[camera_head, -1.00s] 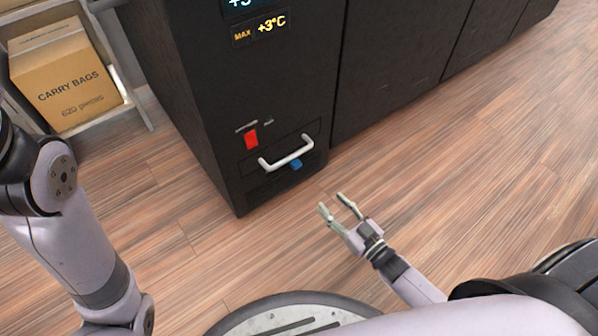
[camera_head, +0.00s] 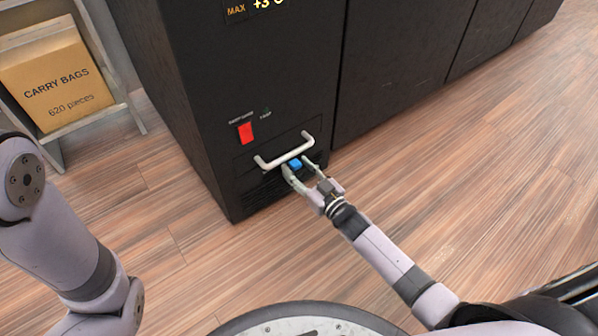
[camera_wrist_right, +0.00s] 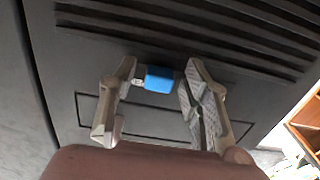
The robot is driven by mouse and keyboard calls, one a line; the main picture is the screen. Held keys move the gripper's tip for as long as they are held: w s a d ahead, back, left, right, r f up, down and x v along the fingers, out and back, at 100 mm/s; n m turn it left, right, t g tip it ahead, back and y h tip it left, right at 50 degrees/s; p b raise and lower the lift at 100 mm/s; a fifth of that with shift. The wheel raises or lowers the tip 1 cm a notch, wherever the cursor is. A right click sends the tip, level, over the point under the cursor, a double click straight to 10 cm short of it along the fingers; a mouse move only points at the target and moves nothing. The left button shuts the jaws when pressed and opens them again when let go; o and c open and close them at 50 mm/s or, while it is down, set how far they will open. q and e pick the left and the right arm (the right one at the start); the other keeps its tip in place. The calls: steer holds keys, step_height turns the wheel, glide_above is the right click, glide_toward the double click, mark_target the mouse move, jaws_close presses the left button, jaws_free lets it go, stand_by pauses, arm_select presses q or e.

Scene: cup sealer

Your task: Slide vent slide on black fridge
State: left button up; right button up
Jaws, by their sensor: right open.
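The black fridge (camera_head: 250,75) stands ahead with a small lower panel. The blue vent slide (camera_head: 295,163) sits on that panel, just below a white bar handle (camera_head: 284,151). My right gripper (camera_head: 302,172) is open at the panel, with its fingers on either side of the blue slide. In the right wrist view the blue slide (camera_wrist_right: 159,79) shows between the fingertips of the right gripper (camera_wrist_right: 157,85), near the dark vent slots (camera_wrist_right: 200,30). I cannot tell whether a finger touches it. My left gripper is out of view; only my left arm shows.
A red switch (camera_head: 246,133) is on the fridge front above the handle. A shelf at the left holds a cardboard box of carry bags (camera_head: 55,80). The wooden floor (camera_head: 480,190) to the right is clear.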

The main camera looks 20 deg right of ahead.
steer(key=shift+c, duration=0.5)
jaws_close()
stand_by(0.4)
